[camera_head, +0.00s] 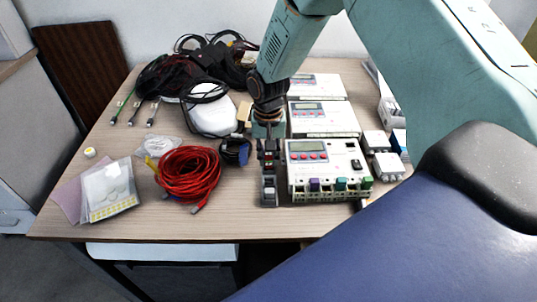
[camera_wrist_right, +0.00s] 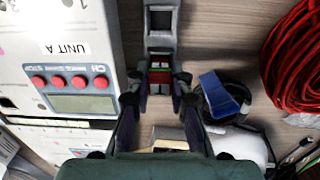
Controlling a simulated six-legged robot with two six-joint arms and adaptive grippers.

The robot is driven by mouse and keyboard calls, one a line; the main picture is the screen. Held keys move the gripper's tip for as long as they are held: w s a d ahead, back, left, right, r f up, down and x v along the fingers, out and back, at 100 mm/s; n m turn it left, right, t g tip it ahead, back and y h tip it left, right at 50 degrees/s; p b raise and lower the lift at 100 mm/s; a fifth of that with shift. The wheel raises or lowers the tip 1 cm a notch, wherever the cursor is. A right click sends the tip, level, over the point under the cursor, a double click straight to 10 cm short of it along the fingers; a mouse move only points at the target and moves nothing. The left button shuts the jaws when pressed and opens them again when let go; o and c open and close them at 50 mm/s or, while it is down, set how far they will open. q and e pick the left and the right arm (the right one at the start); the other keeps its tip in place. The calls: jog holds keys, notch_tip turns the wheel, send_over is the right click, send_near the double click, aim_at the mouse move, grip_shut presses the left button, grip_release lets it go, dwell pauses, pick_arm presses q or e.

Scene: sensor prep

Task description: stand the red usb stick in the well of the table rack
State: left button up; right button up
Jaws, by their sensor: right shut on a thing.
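The table rack (camera_head: 269,192) is a narrow dark grey holder on the desk, just left of the front white unit. In the right wrist view the rack (camera_wrist_right: 161,22) runs up from between my fingertips and shows square openings. My right gripper (camera_head: 268,148) points down over the far part of the rack. In the wrist view my right gripper (camera_wrist_right: 159,84) is shut on the red usb stick (camera_wrist_right: 159,66), of which only a small red end shows between the fingertips. I cannot tell whether the stick's lower end is inside the well. My left gripper is not in view.
White units with red buttons (camera_head: 318,172) stand close to the right. A red cable coil (camera_head: 188,173) lies to the left, with a dark blue item (camera_head: 235,152) nearer the gripper. Black cables (camera_head: 205,65) fill the back. The desk's front left is partly clear.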

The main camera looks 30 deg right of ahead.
jog(key=shift+f+p, duration=0.5)
dwell(1.3)
jog(key=o, duration=0.9)
jog(key=shift+o, duration=0.9)
jog(key=shift+r+p, duration=3.55)
